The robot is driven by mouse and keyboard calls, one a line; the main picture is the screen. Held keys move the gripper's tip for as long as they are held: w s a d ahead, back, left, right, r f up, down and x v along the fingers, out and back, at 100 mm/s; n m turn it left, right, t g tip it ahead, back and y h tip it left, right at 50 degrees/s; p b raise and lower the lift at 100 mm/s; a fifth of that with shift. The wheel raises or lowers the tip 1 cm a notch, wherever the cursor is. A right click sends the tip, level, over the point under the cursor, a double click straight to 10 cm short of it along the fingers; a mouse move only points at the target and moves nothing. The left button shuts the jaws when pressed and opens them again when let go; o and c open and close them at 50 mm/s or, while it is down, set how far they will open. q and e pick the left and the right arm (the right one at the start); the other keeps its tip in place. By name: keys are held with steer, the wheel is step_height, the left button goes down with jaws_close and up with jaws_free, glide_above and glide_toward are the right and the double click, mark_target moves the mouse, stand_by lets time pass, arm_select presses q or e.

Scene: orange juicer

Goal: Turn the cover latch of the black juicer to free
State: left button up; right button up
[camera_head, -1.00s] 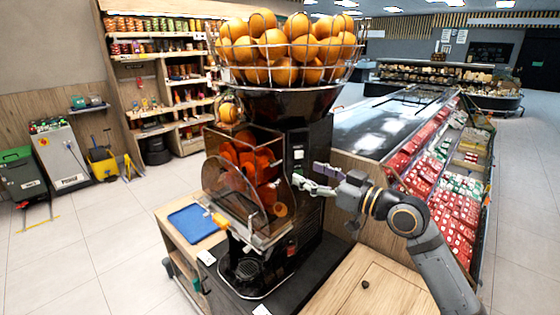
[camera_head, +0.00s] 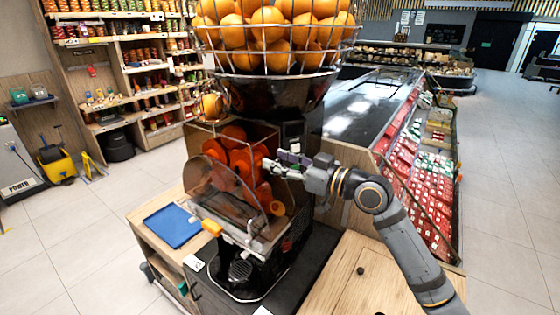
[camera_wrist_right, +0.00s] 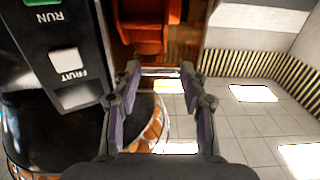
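The black juicer (camera_head: 297,104) stands in the middle of the head view. Its clear cover (camera_head: 225,194) encloses orange-red squeezing drums (camera_head: 238,160). An orange piece (camera_head: 212,227) sits at the cover's lower left edge; I cannot tell whether it is the latch. My right gripper (camera_head: 275,168) is at the right side of the cover, its fingers overlapping it in the head view. In the right wrist view, the right gripper (camera_wrist_right: 160,70) has two fingers apart, with a clear or shiny edge across the gap. Contact cannot be told. The left gripper is not in view.
A wire basket of oranges (camera_head: 270,36) tops the juicer. A panel with a FRUIT label (camera_wrist_right: 66,66) is left of the fingers in the wrist view. A blue tray (camera_head: 172,226) lies on the wooden counter (camera_head: 358,292). A produce case (camera_head: 400,165) stands behind my arm.

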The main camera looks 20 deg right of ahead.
steer(key=c, duration=0.4)
steer(key=shift+f+b, duration=0.1)
steer(key=shift+b, duration=0.2)
arm_select(q)
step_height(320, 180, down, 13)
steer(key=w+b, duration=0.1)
steer(key=b, duration=1.1)
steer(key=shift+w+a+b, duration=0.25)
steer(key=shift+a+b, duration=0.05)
steer(key=shift+b, duration=0.05)
arm_select(e)
steer(key=shift+s+a+f+n, duration=0.1)
steer(key=shift+n, duration=4.35)
steer(key=shift+a+n, duration=0.1)
steer(key=shift+n, duration=4.35)
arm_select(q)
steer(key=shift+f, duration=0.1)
